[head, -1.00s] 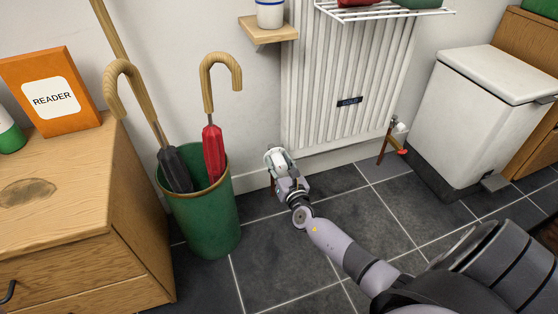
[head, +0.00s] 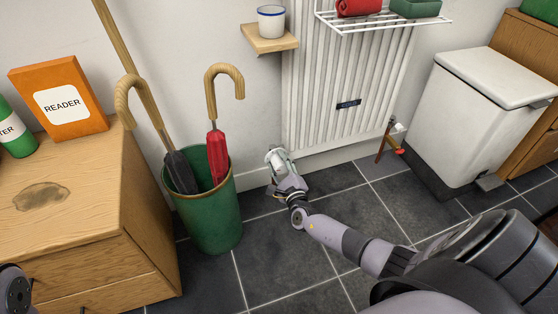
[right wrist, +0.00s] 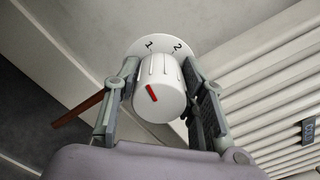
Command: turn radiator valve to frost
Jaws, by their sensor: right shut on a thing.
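The radiator valve is a white ribbed knob (right wrist: 160,88) with a red pointer line, in front of a pale collar (right wrist: 178,38) marked 1 and 2. In the right wrist view the red line slants and does not point straight at either number. The frost mark is not visible. My right gripper (right wrist: 162,90) is shut on the knob, one finger on each side. In the head view my right gripper (head: 281,161) is at the lower left corner of the white radiator (head: 330,100), largely covering the valve. My left gripper is not in view.
A green umbrella bin (head: 213,215) stands close left of my right gripper. A wooden cabinet (head: 85,235) is further left. A small shelf (head: 268,42) and a wire rack (head: 382,22) are above. A white pedal bin (head: 470,120) stands right. The tiled floor in front is clear.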

